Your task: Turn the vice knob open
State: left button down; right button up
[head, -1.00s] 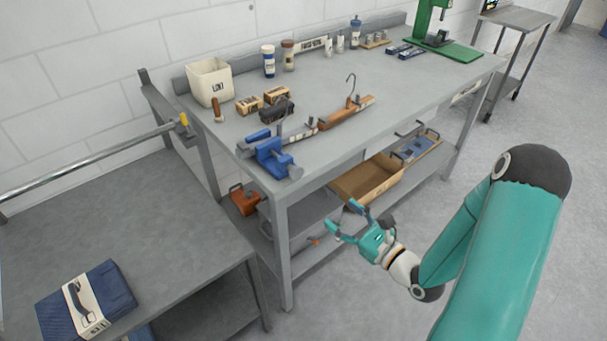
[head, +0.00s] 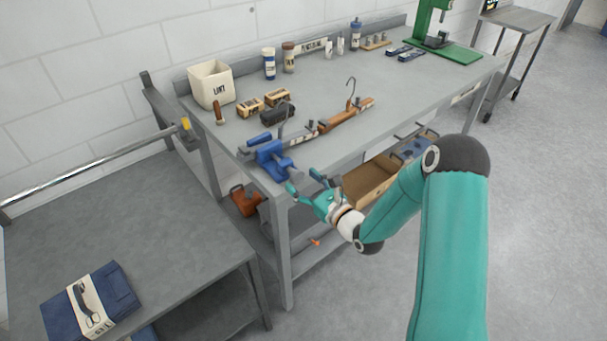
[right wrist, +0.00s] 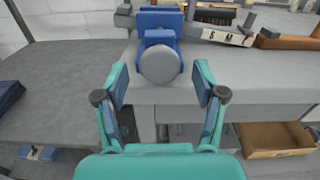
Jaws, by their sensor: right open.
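The blue vice (head: 268,154) is mounted at the near left corner of the grey workbench. In the right wrist view its round grey knob (right wrist: 159,66) faces me, with the blue vice body (right wrist: 161,22) behind it. My right gripper (head: 303,182) is open and empty, just in front of the knob and a little below it. In the right wrist view its two fingers (right wrist: 161,88) stand to the left and right of the knob's line, apart from it. My left gripper is in neither view.
An open wooden drawer or tray (head: 370,182) lies below the bench top. A lower grey table (head: 170,230) with folded blue cloth (head: 118,290) stands left.

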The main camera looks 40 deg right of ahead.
jog(key=shift+w, duration=0.8)
jog(key=shift+c, duration=0.4)
